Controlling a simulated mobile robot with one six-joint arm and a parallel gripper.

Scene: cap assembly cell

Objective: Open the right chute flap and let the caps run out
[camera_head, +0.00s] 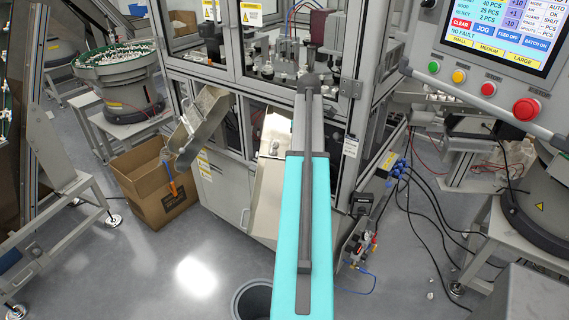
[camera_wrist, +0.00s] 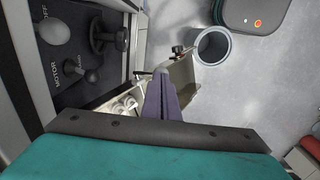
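The right chute (camera_head: 267,190) is a pale metal channel sloping down from the machine, partly behind my teal arm in the head view. In the wrist view, several white caps (camera_wrist: 124,106) lie in it, left of my fingers. A tan plate (camera_wrist: 186,84), perhaps the chute's side or flap, shows right of the fingers.
A grey round bin (camera_wrist: 213,45) stands on the floor beyond the chute; its rim also shows in the head view (camera_head: 240,294). A black panel with knobs (camera_wrist: 88,50) is close on the left. A left chute (camera_head: 203,120) slopes toward a cardboard box (camera_head: 150,185).

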